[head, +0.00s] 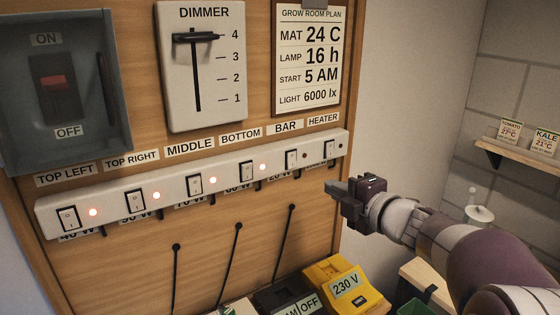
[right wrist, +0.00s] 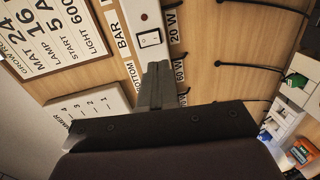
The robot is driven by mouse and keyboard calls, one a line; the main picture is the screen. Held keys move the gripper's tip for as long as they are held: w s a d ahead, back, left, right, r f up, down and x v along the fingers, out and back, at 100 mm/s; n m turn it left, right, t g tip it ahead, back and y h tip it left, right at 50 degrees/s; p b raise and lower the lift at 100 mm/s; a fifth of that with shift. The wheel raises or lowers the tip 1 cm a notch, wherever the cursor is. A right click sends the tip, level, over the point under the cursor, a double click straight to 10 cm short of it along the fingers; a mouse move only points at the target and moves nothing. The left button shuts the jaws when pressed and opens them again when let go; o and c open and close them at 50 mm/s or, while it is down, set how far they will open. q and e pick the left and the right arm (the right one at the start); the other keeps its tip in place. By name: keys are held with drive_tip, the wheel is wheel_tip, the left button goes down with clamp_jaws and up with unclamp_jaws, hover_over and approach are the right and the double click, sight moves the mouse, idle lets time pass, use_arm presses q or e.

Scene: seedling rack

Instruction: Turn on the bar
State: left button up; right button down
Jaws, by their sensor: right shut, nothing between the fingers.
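The bar switch (head: 291,159) is a white rocker on the long white switch strip (head: 112,211), under the BAR label (head: 286,127). The small lamp (head: 304,155) beside it is dark. My right gripper (head: 331,187) is shut and empty, in front of the board below the strip's right end in the head view. In the right wrist view its closed fingers (right wrist: 157,75) point toward the bar switch (right wrist: 150,39), which shows just beyond the tips. The fingers appear apart from the switch; the exact gap is unclear. My left gripper is not in view.
The heater switch (head: 329,149) is right of the bar switch, its lamp dark. A dimmer (head: 202,65) and plan sheet (head: 310,55) are above. A yellow 230 V box (head: 347,284) stands below; cables hang between.

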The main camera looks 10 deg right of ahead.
drive_tip(key=v, duration=0.3)
drive_tip(key=p, duration=0.5)
approach(293, 167)
drive_tip(key=x, duration=0.5)
drive_tip(key=shift+w+a+r, duration=0.1)
drive_tip(key=shift+w+r, duration=0.1)
drive_tip(key=shift+w, duration=0.15)
drive_tip(key=shift+w+a+f, duration=0.15)
drive_tip(key=shift+w+f, duration=0.05)
drive_tip(key=shift+w, duration=0.3)
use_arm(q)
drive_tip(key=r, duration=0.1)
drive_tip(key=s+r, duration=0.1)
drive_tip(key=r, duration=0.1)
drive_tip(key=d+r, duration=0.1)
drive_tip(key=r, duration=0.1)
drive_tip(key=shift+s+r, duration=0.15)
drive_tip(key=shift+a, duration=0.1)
